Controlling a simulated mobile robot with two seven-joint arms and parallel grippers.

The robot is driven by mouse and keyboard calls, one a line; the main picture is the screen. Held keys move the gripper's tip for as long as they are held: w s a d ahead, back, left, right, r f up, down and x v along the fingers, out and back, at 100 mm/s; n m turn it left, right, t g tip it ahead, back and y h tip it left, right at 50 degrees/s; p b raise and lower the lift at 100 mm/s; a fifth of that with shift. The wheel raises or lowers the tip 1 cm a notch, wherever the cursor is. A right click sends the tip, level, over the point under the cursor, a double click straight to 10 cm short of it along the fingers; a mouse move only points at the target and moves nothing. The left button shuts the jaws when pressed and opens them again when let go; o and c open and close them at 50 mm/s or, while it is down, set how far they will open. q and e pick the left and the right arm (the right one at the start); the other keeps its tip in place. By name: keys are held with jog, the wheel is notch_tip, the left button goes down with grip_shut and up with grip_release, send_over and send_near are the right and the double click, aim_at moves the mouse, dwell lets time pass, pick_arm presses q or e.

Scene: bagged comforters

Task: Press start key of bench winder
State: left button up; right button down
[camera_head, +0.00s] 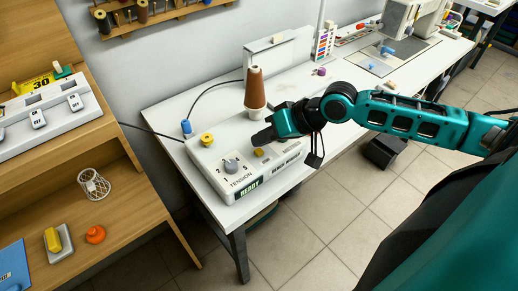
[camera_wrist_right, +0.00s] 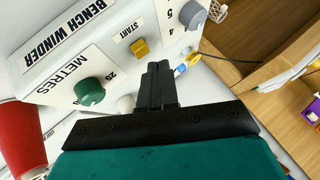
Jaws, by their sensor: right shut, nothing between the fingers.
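The bench winder (camera_head: 213,176) is a white box on the white table, with a copper-brown thread cone standing behind my gripper. Its yellow start key (camera_head: 259,152) shows just below my right gripper (camera_head: 262,138) in the head view. In the right wrist view the square yellow start key (camera_wrist_right: 139,47), beside the START label, lies up and left of my right fingertips (camera_wrist_right: 158,66). The fingers are shut and empty, and appear apart from the key. A green METRES knob (camera_wrist_right: 89,92) and a grey tension knob (camera_head: 231,166) are on the panel. The display reads READY. My left gripper is not in view.
A yellow knob-like piece (camera_head: 207,139) sits on the winder's left, with a blue-topped item (camera_head: 186,126) beside it. A sewing machine (camera_head: 412,17) stands far back right. A wooden desk (camera_head: 130,198) with a switch panel (camera_head: 40,118) is at left.

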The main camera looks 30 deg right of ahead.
jog(key=shift+f, duration=0.15)
dwell(0.3)
jog(key=shift+f, duration=0.3)
jog(key=shift+f, duration=0.4)
dwell(0.7)
jog(key=shift+p, duration=0.3)
jog(key=shift+r+p, duration=0.8)
jog(key=shift+p, duration=0.3)
jog(key=shift+r, duration=0.1)
